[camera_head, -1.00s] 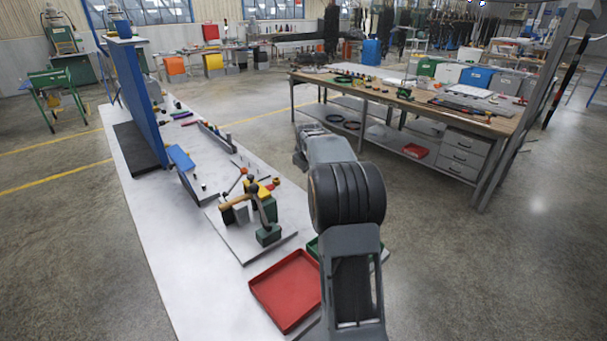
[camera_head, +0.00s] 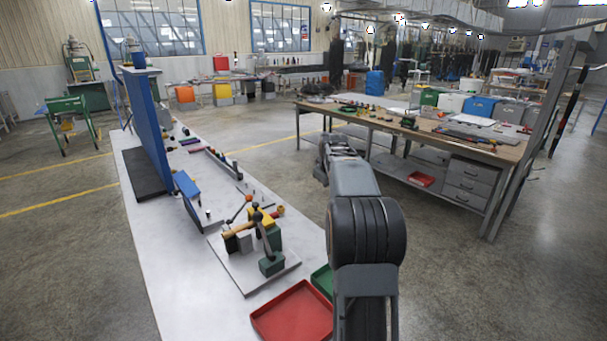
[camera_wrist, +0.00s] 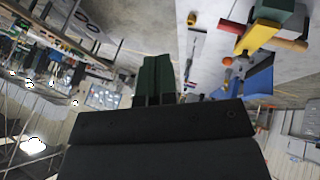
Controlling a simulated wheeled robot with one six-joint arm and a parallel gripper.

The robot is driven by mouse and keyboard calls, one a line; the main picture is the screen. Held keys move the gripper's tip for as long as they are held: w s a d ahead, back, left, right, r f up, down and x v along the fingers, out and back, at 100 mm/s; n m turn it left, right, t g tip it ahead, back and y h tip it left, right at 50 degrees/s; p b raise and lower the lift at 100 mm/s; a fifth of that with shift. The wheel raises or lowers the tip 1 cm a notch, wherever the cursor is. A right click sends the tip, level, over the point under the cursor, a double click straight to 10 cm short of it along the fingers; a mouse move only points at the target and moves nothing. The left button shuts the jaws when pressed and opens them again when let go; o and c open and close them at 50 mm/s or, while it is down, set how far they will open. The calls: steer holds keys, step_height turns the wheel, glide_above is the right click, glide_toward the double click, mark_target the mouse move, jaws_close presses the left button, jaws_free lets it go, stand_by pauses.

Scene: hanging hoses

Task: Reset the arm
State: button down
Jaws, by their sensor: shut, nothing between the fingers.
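My arm (camera_head: 365,220) rises from the bottom of the head view and reaches forward over the gap between the white bench and the wooden workbench. My gripper (camera_wrist: 157,62) shows in the wrist view as two dark green fingers lying close together, shut, with nothing between them. In the head view the fingers are hard to make out at the far end of the arm. My gripper is clear of the bench objects; in the wrist view these appear at the upper right.
On the white bench (camera_head: 165,262) are a red tray (camera_head: 292,312), a green tray (camera_head: 322,281) partly behind my arm, a plate with coloured blocks (camera_head: 262,237) and a hammer, and a blue panel (camera_head: 150,128). The wooden workbench (camera_head: 440,140) stands right. Floor lies between.

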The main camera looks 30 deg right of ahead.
steer(key=s+a+f+m+g+y, duration=0.2)
steer(key=s+a+f+m, duration=0.2)
steer(key=s+a+f, duration=0.25)
steer(key=s+a+n+y, duration=0.1)
steer(key=s+a, duration=2)
steer(key=a, duration=0.4)
steer(key=shift+y, duration=0.4)
steer(key=c, duration=1.8)
jaws_free()
steer(key=shift+d, duration=0.1)
